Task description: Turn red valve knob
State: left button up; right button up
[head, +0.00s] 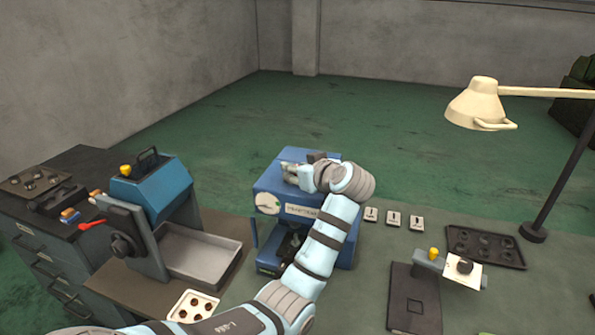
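No red valve knob is clearly visible in the head view. A small red handle (91,225) sticks out to the left of the blue machine on the left. My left arm comes in from the lower left and reaches over the blue boxy machine (292,212) in the middle. My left gripper (290,172) is at the top of this machine, pointing left. Its fingers are small here, and I cannot tell whether they are open or shut or touch anything. The gripper and wrist hide part of the machine's top. My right gripper is not in view.
The blue machine on the left (160,192) stands beside a grey metal tray (205,262). A cream lamp (480,105) overhangs the right side. A dark tray (485,247), a small device with a yellow knob (433,254) and white switches (393,218) sit on the right.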

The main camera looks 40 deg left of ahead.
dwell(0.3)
pick_arm(q)
jog(key=o, duration=1.1)
jog(key=shift+a, duration=0.1)
jog(key=v, duration=1.2)
jog(key=shift+r, duration=0.1)
jog(key=shift+w+a, duration=0.1)
jog(key=shift+a, duration=0.05)
